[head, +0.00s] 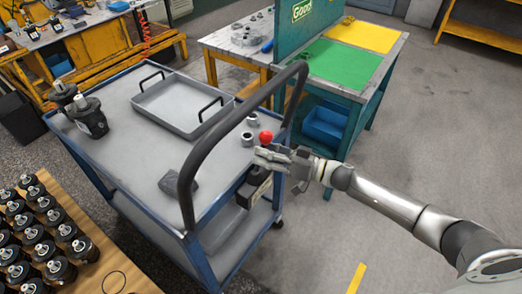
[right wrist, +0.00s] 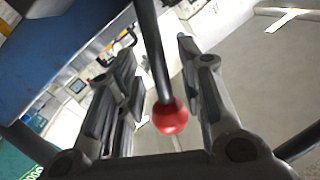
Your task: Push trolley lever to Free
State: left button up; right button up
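The trolley (head: 135,160) has a grey top, a blue frame and a dark curved handle (head: 225,125). Its lever ends in a red ball knob (head: 266,136), which shows just above my right gripper (head: 270,157) at the trolley's right side. In the right wrist view the lever's dark rod (right wrist: 153,50) and red knob (right wrist: 170,116) lie between the two fingers of my right gripper (right wrist: 158,70). The fingers are apart, with a gap on each side of the rod. Any Free marking is not legible. My left gripper is not in view.
A grey tray (head: 183,105), black motor parts (head: 88,117) and small metal rings (head: 248,138) sit on the trolley. A wooden table (head: 95,225) with several motors stands at lower left. A workbench with a green mat (head: 335,65) stands behind. Floor at right is clear.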

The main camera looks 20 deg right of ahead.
jog(key=shift+w+a, duration=0.45)
jog(key=shift+a, duration=0.1)
grip_shut()
